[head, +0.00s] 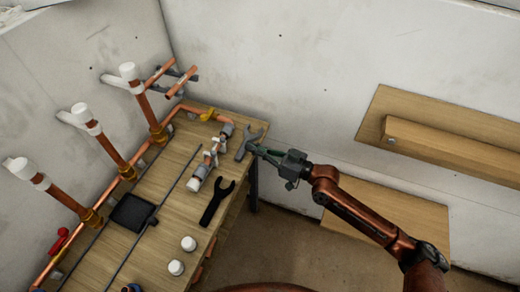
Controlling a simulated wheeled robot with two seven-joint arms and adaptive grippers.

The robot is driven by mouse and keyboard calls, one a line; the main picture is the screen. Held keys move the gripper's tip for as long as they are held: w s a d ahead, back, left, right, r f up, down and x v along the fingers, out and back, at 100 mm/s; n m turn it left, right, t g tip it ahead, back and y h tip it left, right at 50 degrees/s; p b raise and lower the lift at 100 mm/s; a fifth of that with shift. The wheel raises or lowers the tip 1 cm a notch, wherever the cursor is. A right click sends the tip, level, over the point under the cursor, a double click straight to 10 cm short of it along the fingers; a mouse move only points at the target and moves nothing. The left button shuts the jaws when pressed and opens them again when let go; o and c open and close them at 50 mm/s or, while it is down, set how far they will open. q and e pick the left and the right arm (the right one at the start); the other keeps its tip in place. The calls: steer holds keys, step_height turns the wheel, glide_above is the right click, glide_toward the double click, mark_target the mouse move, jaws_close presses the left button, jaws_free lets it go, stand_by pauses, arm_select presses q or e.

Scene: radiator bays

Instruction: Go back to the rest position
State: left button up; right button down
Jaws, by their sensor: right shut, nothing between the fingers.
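My right gripper (262,151) is at the far right corner of the workbench (160,237), its arm coming in from the lower right. Its fingers are shut and point left, close to the head of a grey open-ended wrench (246,144). I cannot tell whether they touch it. A black wrench (216,202) lies on the bench nearer to me. My left gripper is not in view.
Copper pipes with white caps (83,114) stand along the bench's left edge. A valve assembly (207,163), a black tray (132,212) and two white caps (188,243) are on the bench. Wooden shelves (440,125) are on the right wall. Floor is clear between.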

steer(key=shift+v, duration=1.5)
